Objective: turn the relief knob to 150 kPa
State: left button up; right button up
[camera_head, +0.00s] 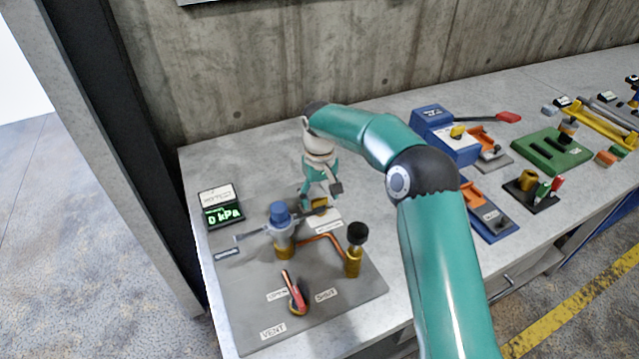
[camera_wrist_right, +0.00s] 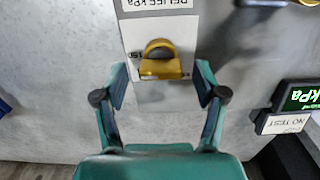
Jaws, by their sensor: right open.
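The relief knob (camera_head: 320,204) is yellow and sits on a pale labelled plate at the back of the grey panel. In the right wrist view the knob (camera_wrist_right: 160,66) shows as a rounded yellow handle, with a label partly reading "RELIEF kPa" upside down above it. My right gripper (camera_head: 320,190) points down just above the knob. In the wrist view its open fingers (camera_wrist_right: 160,72) lie one on each side of the knob, with a gap on both sides; contact is not seen. The knob's exact setting is not readable. My left gripper is not in view.
A small display (camera_head: 223,215) reads "0 kPa" at the panel's left. A blue-capped brass valve (camera_head: 281,218), a black-topped brass fitting (camera_head: 355,248) and a red-handled vent lever (camera_head: 296,297) stand close in front. A concrete wall (camera_head: 260,70) rises behind the bench.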

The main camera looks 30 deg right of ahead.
aim_at(320, 198)
notch_tip(320, 198, up, 12)
jog(key=shift+f, duration=0.2)
jog(key=shift+d, duration=0.1)
dwell(0.6)
